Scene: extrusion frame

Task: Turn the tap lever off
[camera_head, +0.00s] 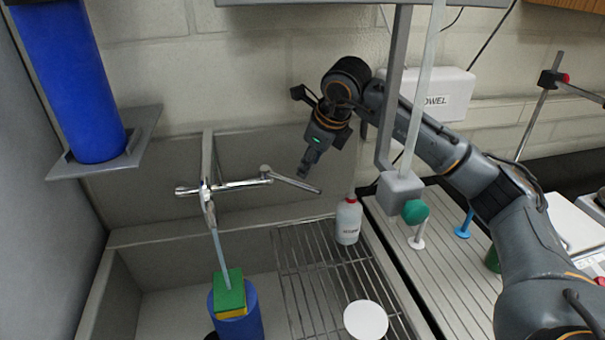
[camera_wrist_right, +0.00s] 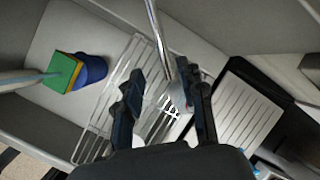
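The chrome tap (camera_head: 207,180) is fixed to the sink's back wall. Its long thin lever (camera_head: 295,184) points right and slightly down. A pale stream of water (camera_head: 220,253) runs from the spout onto a green and yellow sponge (camera_head: 229,296) on a blue cup (camera_head: 248,315). My right gripper (camera_head: 304,170) hangs just above the lever in the head view. In the right wrist view its two fingers (camera_wrist_right: 167,88) are apart, with a chrome bar (camera_wrist_right: 158,35), seemingly the lever, reaching toward the gap. Contact cannot be told. My left gripper is out of view.
A white bottle with a red cap (camera_head: 348,220) stands on the wire rack (camera_head: 300,270), near a white round item (camera_head: 366,320). A grey post with a green knob (camera_head: 414,211) stands right of the gripper. A blue cylinder (camera_head: 70,80) sits on a shelf at left.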

